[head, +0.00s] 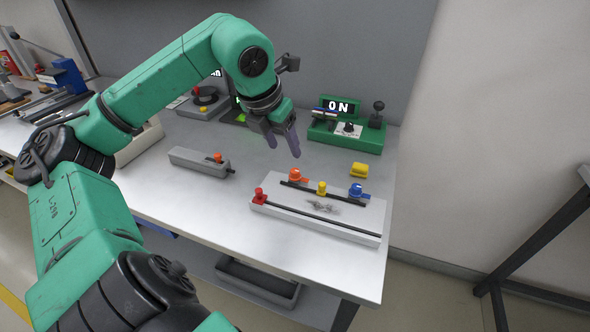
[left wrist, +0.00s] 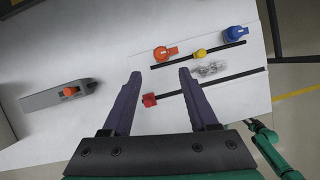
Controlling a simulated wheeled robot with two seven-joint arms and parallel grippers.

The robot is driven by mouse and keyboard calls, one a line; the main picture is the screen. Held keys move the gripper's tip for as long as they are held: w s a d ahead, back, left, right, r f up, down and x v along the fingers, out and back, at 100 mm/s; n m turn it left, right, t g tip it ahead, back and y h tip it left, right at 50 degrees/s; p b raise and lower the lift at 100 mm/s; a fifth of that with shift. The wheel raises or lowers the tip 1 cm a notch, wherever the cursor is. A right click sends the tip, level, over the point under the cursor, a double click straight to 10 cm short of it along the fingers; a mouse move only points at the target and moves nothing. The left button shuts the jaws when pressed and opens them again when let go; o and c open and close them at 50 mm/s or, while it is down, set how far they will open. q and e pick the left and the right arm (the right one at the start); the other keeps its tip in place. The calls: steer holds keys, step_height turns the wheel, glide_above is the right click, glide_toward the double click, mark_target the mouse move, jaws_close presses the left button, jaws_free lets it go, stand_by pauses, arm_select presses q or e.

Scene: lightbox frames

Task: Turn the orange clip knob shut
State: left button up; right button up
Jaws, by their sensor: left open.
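An orange knob (head: 295,175) sits at the left end of the rear black rail on a light grey board (head: 270,208); it also shows in the left wrist view (left wrist: 165,53). A yellow knob (head: 321,188) and a blue knob (head: 357,190) share that rail. A red knob (head: 259,195) is at the left end of the front rail. My left gripper (head: 284,146) is open and empty above the table, apart from the orange knob. In the left wrist view the orange knob lies beyond the fingertips (left wrist: 160,76).
A grey block (head: 190,160) with another orange knob (head: 217,158) lies left of the board. A yellow piece (head: 359,170) and a green box (head: 345,140) with an "ON" display stand behind. The table's right edge is near the board.

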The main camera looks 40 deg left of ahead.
mark_target(295, 170)
arm_select(q)
steer(key=p+x, duration=0.2)
steer(key=x, duration=0.7)
steer(key=shift+w+d+f, duration=0.1)
steer(key=shift+w+f, duration=0.05)
steer(key=shift+f, duration=0.1)
steer(key=shift+w+f, duration=0.1)
steer(key=shift+f, duration=0.2)
jaws_close()
